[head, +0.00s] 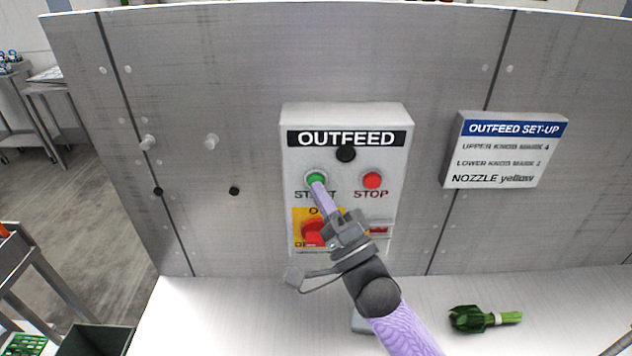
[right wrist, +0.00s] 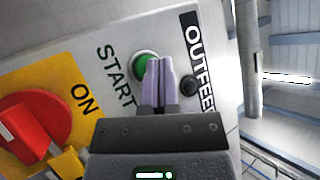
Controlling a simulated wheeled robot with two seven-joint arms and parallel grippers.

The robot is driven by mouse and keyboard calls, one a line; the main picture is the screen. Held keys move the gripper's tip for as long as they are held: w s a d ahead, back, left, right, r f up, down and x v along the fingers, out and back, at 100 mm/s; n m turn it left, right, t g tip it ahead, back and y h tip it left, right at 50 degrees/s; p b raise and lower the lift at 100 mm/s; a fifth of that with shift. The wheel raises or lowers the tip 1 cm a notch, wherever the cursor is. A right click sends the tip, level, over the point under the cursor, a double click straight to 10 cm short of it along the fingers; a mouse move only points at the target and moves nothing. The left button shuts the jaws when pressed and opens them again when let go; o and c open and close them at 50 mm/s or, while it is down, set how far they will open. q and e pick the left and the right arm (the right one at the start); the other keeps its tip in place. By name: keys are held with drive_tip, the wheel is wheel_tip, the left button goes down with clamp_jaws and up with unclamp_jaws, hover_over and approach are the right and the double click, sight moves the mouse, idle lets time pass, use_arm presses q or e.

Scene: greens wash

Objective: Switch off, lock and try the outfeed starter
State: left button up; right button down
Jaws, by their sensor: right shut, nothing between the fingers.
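The grey OUTFEED starter box (head: 291,160) is on the steel panel. It has a green START button (head: 317,178), a red STOP button (head: 372,180) and a red rotary handle (head: 312,232) on a yellow plate. ON is marked on the plate; my gripper partly covers it and I cannot tell the handle's setting. My right gripper (head: 319,187) is shut and empty, its tips at the START button; contact is unclear. In the right wrist view the closed fingers (right wrist: 157,85) overlap the green button (right wrist: 144,64), with the red handle (right wrist: 35,125) at left. My left gripper is out of view.
A black round fitting (head: 345,153) sits above the buttons. A red item (head: 379,230) shows partly behind my gripper. An OUTFEED SET-UP sign (head: 505,150) is to the right. Green leaves (head: 470,318) lie on the pale bench (head: 240,315). Pegs stick out of the panel at left.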

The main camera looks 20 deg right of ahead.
drive_tip(key=shift+w+d, duration=0.15)
drive_tip(key=shift+w, duration=0.35)
idle(0.7)
idle(0.3)
drive_tip(key=shift+s+a+p, duration=0.2)
drive_tip(key=shift+s+p, duration=0.15)
drive_tip(key=shift+s, duration=0.45)
drive_tip(key=s+p, duration=0.1)
drive_tip(key=s, duration=0.1)
drive_tip(key=s+a+p, duration=0.1)
drive_tip(key=s, duration=0.1)
drive_tip(key=shift+s+a+p, duration=0.2)
drive_tip(key=shift+s+p, duration=0.2)
idle(0.3)
